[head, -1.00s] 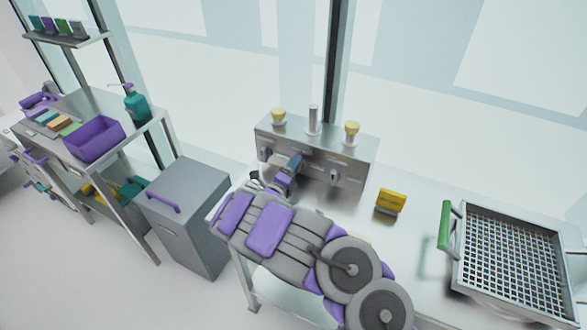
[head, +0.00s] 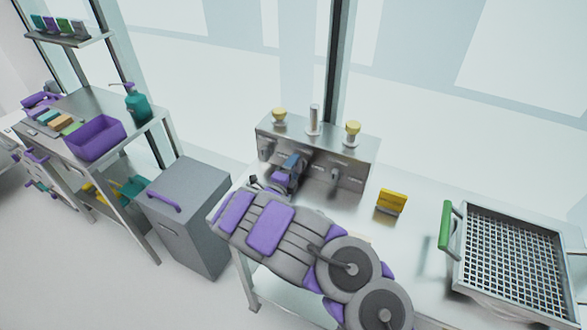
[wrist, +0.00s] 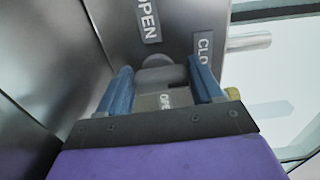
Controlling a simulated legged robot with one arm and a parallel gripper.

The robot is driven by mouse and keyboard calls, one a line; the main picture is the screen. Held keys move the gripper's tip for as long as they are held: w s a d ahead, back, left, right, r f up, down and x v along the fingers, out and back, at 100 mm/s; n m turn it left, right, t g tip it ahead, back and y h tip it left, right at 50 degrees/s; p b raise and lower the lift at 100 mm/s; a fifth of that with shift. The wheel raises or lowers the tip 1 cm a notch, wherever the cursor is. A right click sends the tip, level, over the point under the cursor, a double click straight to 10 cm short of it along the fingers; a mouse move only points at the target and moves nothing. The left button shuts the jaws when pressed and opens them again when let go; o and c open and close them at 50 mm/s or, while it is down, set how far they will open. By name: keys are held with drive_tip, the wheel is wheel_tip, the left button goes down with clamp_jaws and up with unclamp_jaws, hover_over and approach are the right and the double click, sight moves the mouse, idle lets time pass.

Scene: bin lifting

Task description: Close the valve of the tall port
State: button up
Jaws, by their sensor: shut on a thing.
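The tall port (head: 314,120) is a slim silver cylinder standing in the middle on top of a steel box (head: 350,175). My gripper (head: 297,161) is at the box's front face, below and slightly left of the tall port, and hides the valve there in the head view. In the wrist view, my gripper's blue fingers (wrist: 160,92) are on both sides of a grey valve handle (wrist: 158,76), shut on it. An OPEN label (wrist: 148,18) and a partly hidden label starting "CLO" (wrist: 203,50) are on the steel face beyond the fingers.
Yellow-topped short ports (head: 279,115) (head: 352,131) flank the tall one. Other valve handles (head: 266,149) (head: 334,175) sit left and right of my gripper. A yellow object (head: 391,201) and a green-handled mesh basket (head: 515,250) stand right on the bench.

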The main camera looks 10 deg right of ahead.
drive_tip(key=o, duration=0.6)
drive_tip(key=shift+a, duration=0.15)
drive_tip(key=o, duration=0.3)
drive_tip(key=shift+w+a+f, duration=0.1)
drive_tip(key=shift+w+f, duration=0.05)
drive_tip(key=shift+o, duration=0.8)
